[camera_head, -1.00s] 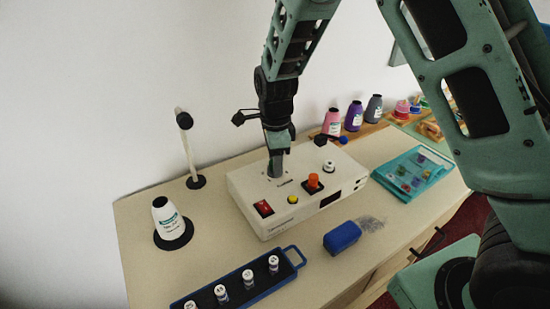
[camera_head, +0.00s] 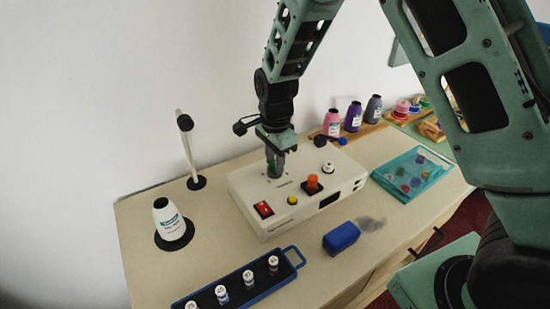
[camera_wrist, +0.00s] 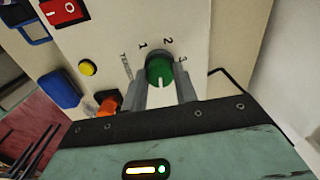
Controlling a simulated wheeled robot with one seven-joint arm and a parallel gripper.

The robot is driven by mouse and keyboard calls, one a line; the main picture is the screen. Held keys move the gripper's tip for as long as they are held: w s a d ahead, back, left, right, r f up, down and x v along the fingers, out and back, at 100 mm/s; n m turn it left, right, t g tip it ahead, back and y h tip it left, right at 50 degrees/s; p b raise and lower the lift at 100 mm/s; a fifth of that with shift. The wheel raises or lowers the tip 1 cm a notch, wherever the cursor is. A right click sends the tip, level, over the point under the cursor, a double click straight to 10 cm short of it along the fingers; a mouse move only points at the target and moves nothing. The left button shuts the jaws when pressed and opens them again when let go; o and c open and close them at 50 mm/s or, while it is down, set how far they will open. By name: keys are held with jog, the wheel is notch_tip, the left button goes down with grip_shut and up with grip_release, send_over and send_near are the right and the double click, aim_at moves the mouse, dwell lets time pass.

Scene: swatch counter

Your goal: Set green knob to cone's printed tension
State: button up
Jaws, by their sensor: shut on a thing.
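The green knob (camera_wrist: 158,66) sits on the face of a white box (camera_head: 245,197). My gripper (camera_wrist: 161,88) is shut on it, one finger on each side. Printed 1, 2 and 3 show around the knob's far side in the wrist view. A white pointer line on the knob faces the gripper's palm, away from these digits. In the head view my gripper (camera_head: 275,170) points down at the box top and mostly hides the knob. A white thread cone (camera_head: 168,219) with a teal label stands on a black disc at the left; its print is too small to read.
The box also bears a red switch (camera_head: 263,209), a yellow button (camera_head: 292,200) and an orange knob (camera_head: 313,183). A blue tray (camera_head: 290,262) of small spools lies in front, beside a blue block (camera_head: 341,237). A thin post (camera_head: 188,150) stands behind the cone.

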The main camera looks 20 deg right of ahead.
jog(key=n, duration=0.5)
jog(key=shift+n, duration=0.3)
jog(key=n, duration=1)
jog(key=shift+n+p, duration=0.4)
jog(key=n+p, duration=0.1)
jog(key=n, duration=0.4)
jog(key=shift+r, duration=0.1)
jog(key=n+p, duration=0.1)
jog(key=n, duration=0.5)
jog(key=n+p, duration=0.2)
jog(key=n, duration=0.3)
jog(key=shift+p, duration=0.35)
jog(key=n+p, duration=0.2)
jog(key=n, duration=0.3)
jog(key=shift+n, duration=0.4)
jog(key=n+p, duration=0.2)
jog(key=n, duration=0.2)
jog(key=shift+w+n+p, duration=0.1)
jog(key=shift+n+p, duration=0.25)
jog(key=shift+n, duration=0.05)
